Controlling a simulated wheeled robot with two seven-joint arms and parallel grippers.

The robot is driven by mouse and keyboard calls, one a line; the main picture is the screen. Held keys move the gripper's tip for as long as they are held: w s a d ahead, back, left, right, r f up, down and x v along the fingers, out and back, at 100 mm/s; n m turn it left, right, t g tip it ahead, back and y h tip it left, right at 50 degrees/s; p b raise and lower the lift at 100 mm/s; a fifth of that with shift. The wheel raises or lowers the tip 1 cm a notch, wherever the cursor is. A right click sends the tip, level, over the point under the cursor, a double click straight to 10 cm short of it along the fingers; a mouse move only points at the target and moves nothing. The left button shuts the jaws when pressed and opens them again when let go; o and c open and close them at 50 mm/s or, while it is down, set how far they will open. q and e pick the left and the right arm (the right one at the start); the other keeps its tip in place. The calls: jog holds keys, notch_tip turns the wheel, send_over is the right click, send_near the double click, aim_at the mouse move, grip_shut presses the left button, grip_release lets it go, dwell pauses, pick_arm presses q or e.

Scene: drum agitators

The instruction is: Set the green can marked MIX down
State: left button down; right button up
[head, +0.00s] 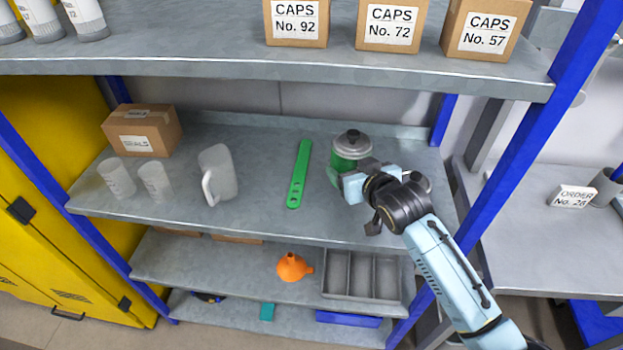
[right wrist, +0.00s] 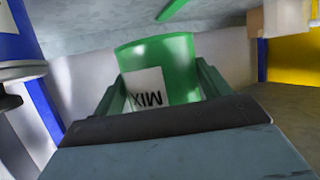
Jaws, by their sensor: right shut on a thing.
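The green can marked MIX (head: 346,164) has a grey lid with a dark knob, and is at the right part of the middle shelf in the head view. In the right wrist view the can (right wrist: 180,62) sits between the two fingers, with its white MIX label appearing upside down. My right gripper (head: 352,184) is shut on the can's side and hides part of it. Whether the can's base touches the shelf I cannot tell. My left gripper is not in view.
The middle shelf (head: 255,218) also holds a green slotted strip (head: 299,175), a white jug (head: 217,174), two clear beakers and a carton (head: 143,131). Bare shelf lies around the strip. The upper shelf (head: 220,68) overhangs the back, and a blue post (head: 535,125) stands at right.

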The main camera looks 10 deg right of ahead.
notch_tip(320, 180, down, 6)
jog(key=shift+r, duration=0.25)
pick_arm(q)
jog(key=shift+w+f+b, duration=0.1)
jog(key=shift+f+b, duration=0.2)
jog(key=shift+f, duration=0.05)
pick_arm(e)
jog(key=shift+f, duration=2.05)
jog(key=shift+f, duration=0.15)
jog(key=o, duration=1.3)
jog(key=shift+f, duration=0.1)
jog(key=shift+s+r, duration=0.1)
jog(key=shift+r, duration=0.1)
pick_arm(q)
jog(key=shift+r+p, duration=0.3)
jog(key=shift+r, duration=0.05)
pick_arm(e)
jog(key=v, duration=1.2)
